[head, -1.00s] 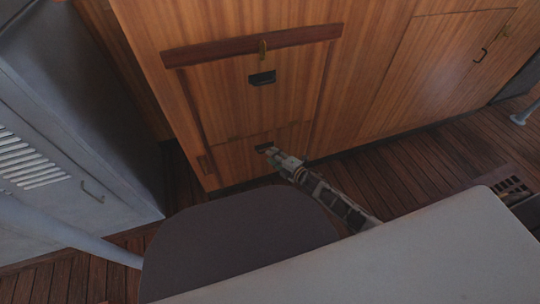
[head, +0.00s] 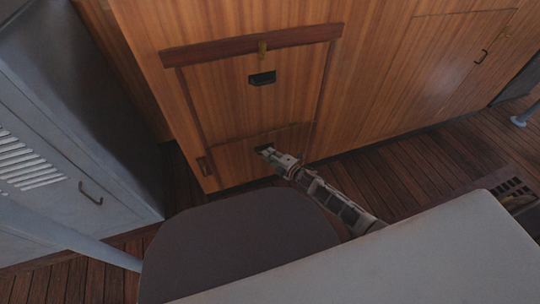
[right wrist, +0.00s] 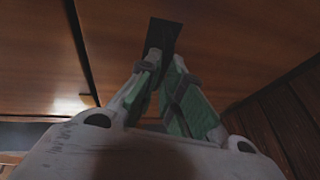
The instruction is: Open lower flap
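The lower flap (head: 232,158) is a wooden panel at the bottom of the wooden cabinet front, below a larger upper panel (head: 225,100). It looks shut or nearly so; I cannot tell if it stands slightly out. My right gripper (head: 268,152) reaches in from the lower right to the flap's small dark handle. In the right wrist view its two green-padded fingers (right wrist: 167,62) converge with a narrow gap between them. The dark handle plate (right wrist: 168,36) shows behind and between the tips. Whether the fingers touch it is unclear. My left gripper is out of view.
A grey metal locker (head: 75,120) stands at the left. Wooden floor (head: 420,175) is free at the right.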

